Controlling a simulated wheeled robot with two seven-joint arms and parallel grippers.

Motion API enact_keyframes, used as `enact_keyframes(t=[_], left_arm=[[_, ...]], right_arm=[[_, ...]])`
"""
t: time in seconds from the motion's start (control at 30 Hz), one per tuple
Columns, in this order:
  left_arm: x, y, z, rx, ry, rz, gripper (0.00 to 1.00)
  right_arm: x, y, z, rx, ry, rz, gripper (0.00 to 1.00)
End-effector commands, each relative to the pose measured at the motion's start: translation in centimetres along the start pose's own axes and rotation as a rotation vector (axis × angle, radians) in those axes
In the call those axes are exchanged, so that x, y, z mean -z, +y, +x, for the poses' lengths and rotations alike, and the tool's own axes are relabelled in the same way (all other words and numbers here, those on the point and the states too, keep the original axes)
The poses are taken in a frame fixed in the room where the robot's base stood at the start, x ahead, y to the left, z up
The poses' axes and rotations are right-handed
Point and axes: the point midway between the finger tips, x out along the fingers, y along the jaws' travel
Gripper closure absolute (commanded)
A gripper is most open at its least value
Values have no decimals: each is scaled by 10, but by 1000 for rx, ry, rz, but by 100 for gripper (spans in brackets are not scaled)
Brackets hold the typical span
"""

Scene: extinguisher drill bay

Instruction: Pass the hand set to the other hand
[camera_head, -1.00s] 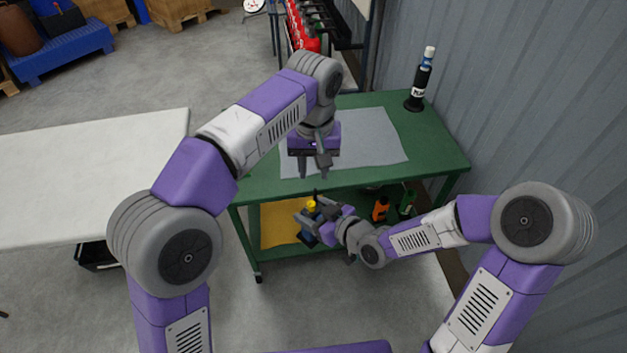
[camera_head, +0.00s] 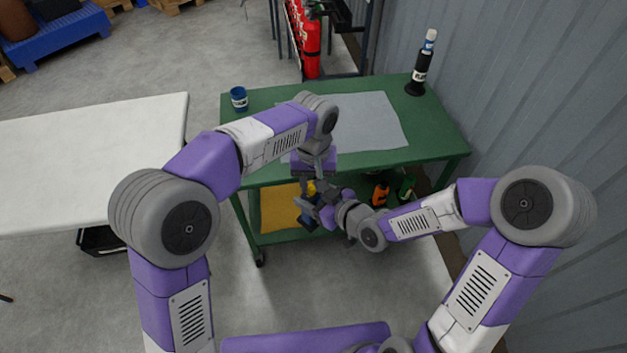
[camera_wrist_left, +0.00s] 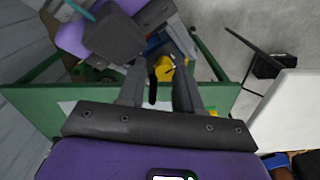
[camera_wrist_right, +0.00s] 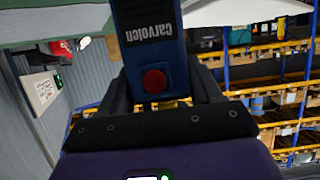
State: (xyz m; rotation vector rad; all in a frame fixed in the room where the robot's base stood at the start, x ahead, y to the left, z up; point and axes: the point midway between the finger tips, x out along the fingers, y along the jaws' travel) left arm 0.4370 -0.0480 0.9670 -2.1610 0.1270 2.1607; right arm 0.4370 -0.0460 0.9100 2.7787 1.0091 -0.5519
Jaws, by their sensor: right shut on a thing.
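The hand set (camera_wrist_right: 150,45) is dark blue with a red button and white lettering in the right wrist view. In the head view the hand set (camera_head: 309,222) is partly hidden, with a yellow part at its top. My right gripper (camera_head: 320,209) is shut on it, in front of the green table. My left gripper (camera_head: 311,189) points down just above its top, close to my right gripper. In the left wrist view the left fingers (camera_wrist_left: 157,92) are apart, with a thin black piece, apparently the antenna, and the yellow part between or just beyond them. Contact cannot be told.
The green table (camera_head: 440,140) has a grey mat (camera_head: 375,125), a blue cup (camera_head: 239,99) and a black bottle (camera_head: 420,75). A white table (camera_head: 90,160) stands left.

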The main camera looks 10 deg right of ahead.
Motion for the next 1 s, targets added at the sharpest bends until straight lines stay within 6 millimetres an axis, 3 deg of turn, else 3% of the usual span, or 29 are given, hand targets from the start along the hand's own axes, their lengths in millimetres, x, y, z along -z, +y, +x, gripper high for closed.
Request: enact_keyframes(t=[0.07,0.27,0.43,0.47,0.5,0.67,1.0], left_arm=[[0,0,0,0,0,0,69],[0,1,-1,-2,0,2,99],[-1,3,-1,-4,0,4,100],[-1,3,-2,-6,2,4,100],[-1,3,-2,-7,2,4,100],[0,2,-2,-5,2,3,100],[0,1,-1,-2,2,1,100]], right_arm=[[1,0,0,0,3,-1,100],[1,0,0,1,4,-2,100],[2,-1,0,3,4,-3,100],[2,-1,0,3,4,-4,35],[2,-2,0,4,4,-4,28],[1,-1,0,3,3,-3,6],[-7,1,-1,5,-18,22,6]])
